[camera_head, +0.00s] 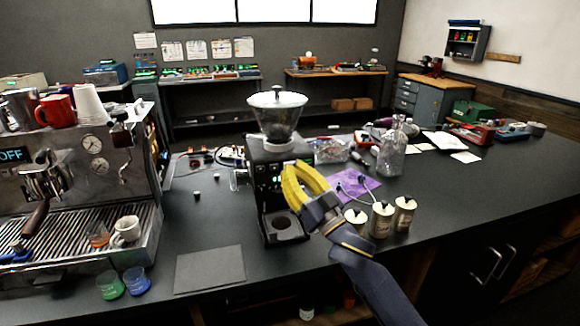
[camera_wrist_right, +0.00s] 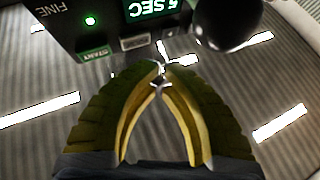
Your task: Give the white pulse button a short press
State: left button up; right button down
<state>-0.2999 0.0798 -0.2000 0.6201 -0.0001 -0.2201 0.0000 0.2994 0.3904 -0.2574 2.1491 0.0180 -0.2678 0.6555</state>
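The black grinder (camera_head: 265,160) with a clear hopper (camera_head: 277,112) stands mid-counter. In the right wrist view its front panel (camera_wrist_right: 70,50) shows a lit "5 SEC" display (camera_wrist_right: 155,8), a green START button (camera_wrist_right: 93,55) and a pale rectangular button (camera_wrist_right: 135,43) beside it, which looks like the white pulse button; its label is unreadable. My right gripper (camera_head: 291,172) has yellow fingers, in front of the grinder's right side. In the wrist view its fingertips (camera_wrist_right: 158,70) meet, empty, close to the panel just below and right of the pale button. Contact is not visible. My left gripper is not in view.
An espresso machine (camera_head: 100,165) stands at left, with a dark mat (camera_head: 210,268) in front of the grinder. A round black knob (camera_wrist_right: 228,22) juts out near the fingertips.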

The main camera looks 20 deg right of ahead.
jog(key=shift+s, duration=1.9)
